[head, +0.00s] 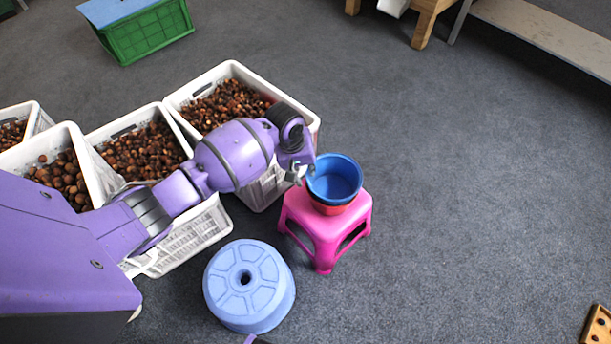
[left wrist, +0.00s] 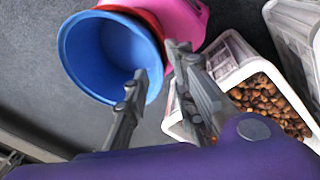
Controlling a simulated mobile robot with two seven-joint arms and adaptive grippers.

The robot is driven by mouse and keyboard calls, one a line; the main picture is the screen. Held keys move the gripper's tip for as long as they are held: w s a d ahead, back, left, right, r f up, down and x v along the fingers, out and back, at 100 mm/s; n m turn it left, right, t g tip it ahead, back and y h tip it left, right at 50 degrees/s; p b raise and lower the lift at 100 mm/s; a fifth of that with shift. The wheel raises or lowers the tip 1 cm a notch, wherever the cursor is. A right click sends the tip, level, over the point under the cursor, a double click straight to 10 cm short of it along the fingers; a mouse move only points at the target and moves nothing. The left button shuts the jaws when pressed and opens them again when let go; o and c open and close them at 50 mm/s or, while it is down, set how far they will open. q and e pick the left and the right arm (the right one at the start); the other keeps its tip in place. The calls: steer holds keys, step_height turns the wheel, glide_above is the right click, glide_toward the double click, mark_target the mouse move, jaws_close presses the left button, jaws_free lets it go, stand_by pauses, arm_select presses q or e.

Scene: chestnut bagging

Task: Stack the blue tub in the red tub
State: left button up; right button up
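The blue tub (head: 336,178) sits inside the red tub (head: 330,208), upright or nearly so, on the pink stool (head: 328,228). Only a strip of the red tub shows below the blue one. In the left wrist view the blue tub (left wrist: 105,55) is empty, with an edge of the red tub (left wrist: 140,14) behind it. My left gripper (head: 303,172) is at the left rim of the blue tub. In the left wrist view its fingers (left wrist: 158,62) are apart, one over the tub's inside and one outside the rim. My right gripper is not in view.
White crates of chestnuts (head: 226,68) stand left of the pink stool. A light blue round stool (head: 248,286) stands in front of it. A green crate (head: 148,34) is at the back left. The floor right of the pink stool is clear.

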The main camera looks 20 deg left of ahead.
arm_select(q)
steer(key=w+p+v, duration=0.1)
steer(key=v, duration=0.4)
steer(key=s+d+f+m, duration=0.15)
steer(key=s+f, duration=0.25)
steer(key=s, duration=0.4)
steer(key=s+d+f+m+t+h, duration=0.15)
steer(key=s+f, duration=0.25)
steer(key=s, duration=0.4)
steer(key=s+d+f, duration=0.2)
steer(key=s+f, duration=0.2)
steer(key=s, duration=0.5)
steer(key=s+a+r+m+t+y, duration=0.1)
steer(key=s+a+r, duration=0.1)
steer(key=s, duration=0.9)
steer(key=s+a+r+m+t+y, duration=0.1)
steer(key=s+r, duration=0.3)
steer(key=s, duration=0.6)
steer(key=shift+s+a+r+m+t+y, duration=0.35)
steer(key=shift+s+a+r+m, duration=0.05)
steer(key=shift+a+m, duration=0.25)
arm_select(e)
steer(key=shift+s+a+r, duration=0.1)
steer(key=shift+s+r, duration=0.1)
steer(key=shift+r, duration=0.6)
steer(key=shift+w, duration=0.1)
arm_select(q)
steer(key=shift+p, duration=0.3)
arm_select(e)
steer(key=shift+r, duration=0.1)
